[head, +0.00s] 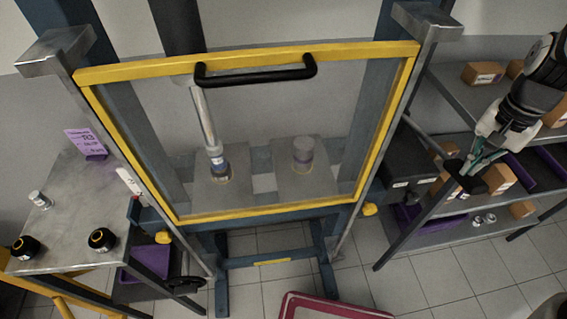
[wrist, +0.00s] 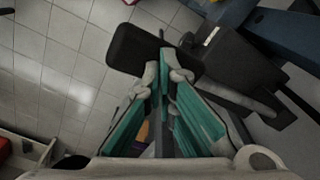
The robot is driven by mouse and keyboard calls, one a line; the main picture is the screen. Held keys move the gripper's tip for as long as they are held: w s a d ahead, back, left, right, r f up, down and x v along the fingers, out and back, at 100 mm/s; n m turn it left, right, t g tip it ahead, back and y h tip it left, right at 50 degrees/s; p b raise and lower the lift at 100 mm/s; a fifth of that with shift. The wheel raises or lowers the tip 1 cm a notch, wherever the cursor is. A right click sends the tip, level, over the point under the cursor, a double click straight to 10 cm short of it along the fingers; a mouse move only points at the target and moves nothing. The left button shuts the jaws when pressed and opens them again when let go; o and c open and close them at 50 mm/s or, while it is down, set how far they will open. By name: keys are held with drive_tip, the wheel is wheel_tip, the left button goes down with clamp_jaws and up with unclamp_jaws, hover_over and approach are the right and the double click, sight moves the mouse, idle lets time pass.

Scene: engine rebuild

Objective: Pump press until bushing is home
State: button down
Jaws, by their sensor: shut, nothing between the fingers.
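The press has a closed clear guard in a yellow frame (head: 250,62) with a black handle (head: 256,76). Behind it, a shiny rod (head: 204,115) slants down to a small part with a dark and pale band (head: 217,165) on a grey block. A second short cylinder (head: 303,150) stands on the block to the right. I cannot tell which is the bushing or how deep it sits. My gripper (head: 470,168) is shut and empty, right of the press, by a black grip (head: 474,184). In the wrist view, its fingertips (wrist: 166,68) are close to that grip (wrist: 140,50); contact is unclear.
A dark box-like unit (head: 402,160) is mounted at the press's right side. Shelves with cardboard boxes (head: 482,73) stand behind my arm. A metal table (head: 75,215) with black round parts (head: 102,239) is at left. A red-rimmed item (head: 330,305) lies in front.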

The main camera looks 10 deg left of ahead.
wheel_tip(320, 180, down, 14)
drive_tip(key=b, duration=0.3)
wheel_tip(320, 180, up, 17)
drive_tip(key=p, duration=0.4)
idle(0.8)
drive_tip(key=shift+f, duration=0.1)
drive_tip(key=shift+f+b, duration=1)
drive_tip(key=shift+f, duration=4.75)
wheel_tip(320, 180, up, 12)
drive_tip(key=shift+f+p, duration=0.15)
drive_tip(key=shift+p, duration=0.8)
drive_tip(key=shift+r, duration=2.5)
